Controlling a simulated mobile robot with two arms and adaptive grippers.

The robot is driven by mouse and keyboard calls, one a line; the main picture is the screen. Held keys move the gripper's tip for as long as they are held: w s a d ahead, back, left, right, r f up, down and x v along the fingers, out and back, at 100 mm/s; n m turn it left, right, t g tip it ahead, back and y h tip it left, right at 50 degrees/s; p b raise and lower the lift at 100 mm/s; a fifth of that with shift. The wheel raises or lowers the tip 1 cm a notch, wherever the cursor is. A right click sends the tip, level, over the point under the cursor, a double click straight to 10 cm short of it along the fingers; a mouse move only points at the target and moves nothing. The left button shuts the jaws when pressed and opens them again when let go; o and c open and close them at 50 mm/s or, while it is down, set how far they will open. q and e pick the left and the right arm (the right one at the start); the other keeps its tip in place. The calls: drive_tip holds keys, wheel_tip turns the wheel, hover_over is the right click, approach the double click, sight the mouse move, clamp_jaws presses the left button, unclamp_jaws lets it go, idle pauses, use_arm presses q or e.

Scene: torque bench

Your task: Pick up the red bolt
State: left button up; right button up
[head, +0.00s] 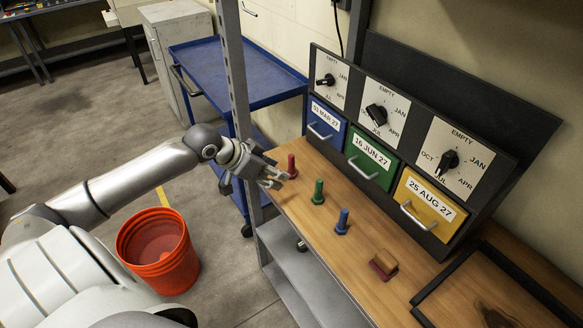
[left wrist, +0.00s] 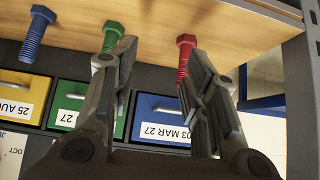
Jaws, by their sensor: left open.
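The red bolt (head: 292,166) stands upright on the wooden bench top, near its left end. My left gripper (head: 271,178) is open and empty, just to the left of the red bolt. In the left wrist view the red bolt (left wrist: 185,48) shows at the fingertip on the right, which hides its lower part in the picture. I cannot tell whether that finger touches it. My open left gripper (left wrist: 162,55) has a clear gap between its fingers. My right gripper is not in view.
The green bolt (head: 318,192) and blue bolt (head: 342,221) stand nearby on the bench. Blue (head: 326,122), green (head: 371,157) and yellow (head: 427,206) drawers with handles are behind. A metal post (head: 236,80) rises close to my gripper. A sanding-block-like brown-red piece (head: 383,265) lies farther right.

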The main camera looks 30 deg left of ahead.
sight(290, 156)
use_arm(q)
wheel_tip(290, 156, up, 4)
drive_tip(key=w+a, duration=0.3)
drive_tip(key=shift+t, duration=0.4)
drive_tip(key=x, duration=0.5)
drive_tip(key=shift+d+r, duration=0.15)
drive_tip(key=shift+w+a+p+x, duration=0.15)
drive_tip(key=shift+p+x, duration=0.15)
drive_tip(key=shift+x, duration=1)
drive_tip(key=shift+w+a+p+x, duration=0.15)
drive_tip(key=shift+p+x, duration=0.1)
drive_tip(key=shift+x, duration=1.05)
drive_tip(key=shift+s+r, duration=0.1)
drive_tip(key=shift+r, duration=0.1)
clamp_jaws()
